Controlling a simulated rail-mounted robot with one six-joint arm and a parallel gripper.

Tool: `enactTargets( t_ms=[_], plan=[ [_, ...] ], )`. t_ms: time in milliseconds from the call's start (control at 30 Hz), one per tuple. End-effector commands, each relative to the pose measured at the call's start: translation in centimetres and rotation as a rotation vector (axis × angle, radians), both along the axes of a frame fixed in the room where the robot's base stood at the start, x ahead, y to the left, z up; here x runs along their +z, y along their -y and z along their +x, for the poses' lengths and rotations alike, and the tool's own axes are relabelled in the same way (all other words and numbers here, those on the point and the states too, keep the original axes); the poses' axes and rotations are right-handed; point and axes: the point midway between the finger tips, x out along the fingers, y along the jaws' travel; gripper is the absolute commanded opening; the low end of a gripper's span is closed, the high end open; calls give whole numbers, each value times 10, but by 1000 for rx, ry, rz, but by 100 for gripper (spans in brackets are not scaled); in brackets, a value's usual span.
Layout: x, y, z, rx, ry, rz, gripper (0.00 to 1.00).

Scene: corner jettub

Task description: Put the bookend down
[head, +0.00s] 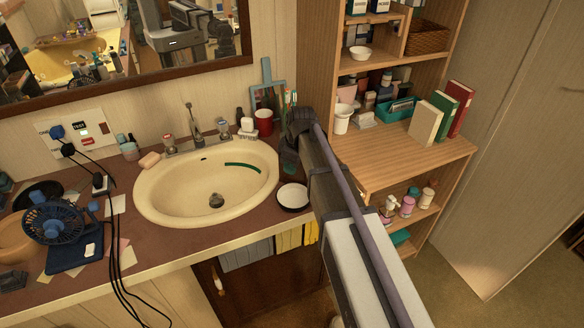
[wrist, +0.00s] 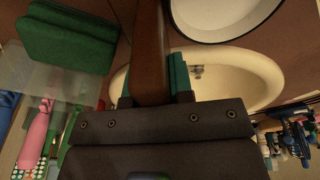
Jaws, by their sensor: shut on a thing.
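My gripper (head: 289,160) is over the counter at the right of the sink, just behind a small round white-rimmed dish. In the wrist view my gripper (wrist: 152,88) is shut on a narrow brown piece, which I take to be the bookend (wrist: 151,45). It is seen nearly edge-on, and teal parts show on both sides of it. In the head view my arm and gripper hide most of it, so I cannot tell whether it touches the counter.
The sink (head: 160,200) is left of my gripper. The dish (head: 293,196) and red cup (head: 264,121) are close by. A wooden shelf (head: 385,155) at the right holds several upright books (head: 443,115). A blue fan (head: 55,221) and cables are at the far left.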

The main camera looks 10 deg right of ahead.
Motion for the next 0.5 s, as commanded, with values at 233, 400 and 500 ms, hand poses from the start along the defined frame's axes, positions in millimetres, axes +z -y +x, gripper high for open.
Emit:
enactTargets(
  t_ms=[233,400,500],
  plan=[
    [-2,0,0,0,0,0,36],
    [-2,0,0,0,0,0,47],
    [-2,0,0,0,0,0,47]
  ],
)
